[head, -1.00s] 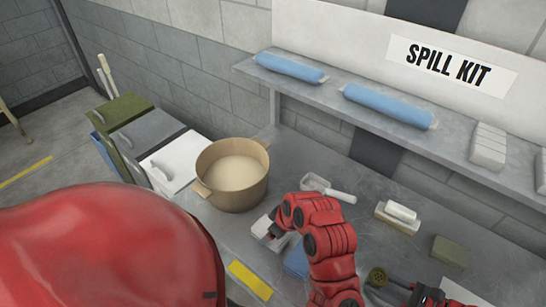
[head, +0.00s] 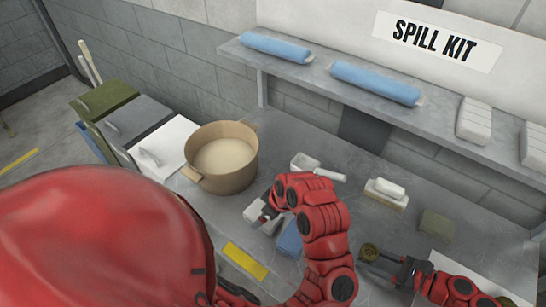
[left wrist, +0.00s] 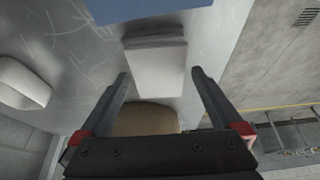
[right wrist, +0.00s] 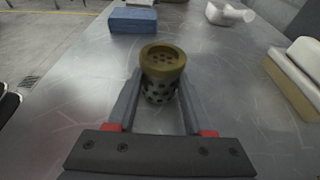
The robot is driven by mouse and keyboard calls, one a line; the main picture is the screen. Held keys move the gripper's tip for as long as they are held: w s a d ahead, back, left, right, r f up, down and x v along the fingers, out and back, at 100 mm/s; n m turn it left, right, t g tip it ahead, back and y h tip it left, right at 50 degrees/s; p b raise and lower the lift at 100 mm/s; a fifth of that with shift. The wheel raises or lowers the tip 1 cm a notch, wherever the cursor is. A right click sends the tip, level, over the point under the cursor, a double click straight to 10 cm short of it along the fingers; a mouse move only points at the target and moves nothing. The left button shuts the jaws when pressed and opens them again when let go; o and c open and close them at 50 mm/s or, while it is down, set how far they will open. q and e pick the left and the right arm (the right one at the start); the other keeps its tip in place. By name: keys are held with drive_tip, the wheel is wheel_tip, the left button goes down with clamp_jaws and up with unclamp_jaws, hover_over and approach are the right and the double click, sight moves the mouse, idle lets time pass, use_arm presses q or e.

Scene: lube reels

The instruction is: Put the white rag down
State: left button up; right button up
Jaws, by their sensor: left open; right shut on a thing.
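The white rag (left wrist: 155,65) lies as a folded block on the metal bench in the left wrist view, before and between my left fingers. In the head view the rag (head: 259,217) shows partly behind my left gripper (head: 265,205). My left gripper (left wrist: 160,85) is open, with one finger on each side of the rag's near end; contact cannot be told. My right gripper (right wrist: 160,95) is shut on a perforated cylinder (right wrist: 161,60) with a brass-coloured top. It also shows in the head view (head: 370,252), above the bench's right part.
A tan pot (head: 222,157) stands left of the rag. A blue rag (head: 289,238) lies close on its right, and a white scoop (head: 318,168) behind. A white block on a tan one (head: 387,192) and a green block (head: 436,226) lie further right. A shelf (head: 330,92) overhangs the back.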

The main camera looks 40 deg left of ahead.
use_arm(q)
drive_tip(key=v, duration=1)
drive_tip(key=shift+r, duration=0.15)
drive_tip(key=x, duration=0.6)
drive_tip(key=shift+w+a+f, duration=0.15)
drive_tip(key=shift+a+f, duration=0.1)
drive_tip(key=shift+f, duration=0.1)
drive_tip(key=x, duration=0.4)
drive_tip(key=shift+s+d+f, duration=0.1)
drive_tip(key=shift+s, duration=0.1)
drive_tip(key=shift+w+f, duration=0.1)
drive_tip(key=shift+f, duration=0.35)
drive_tip(key=shift+a+f, duration=0.2)
drive_tip(key=shift+f, duration=0.05)
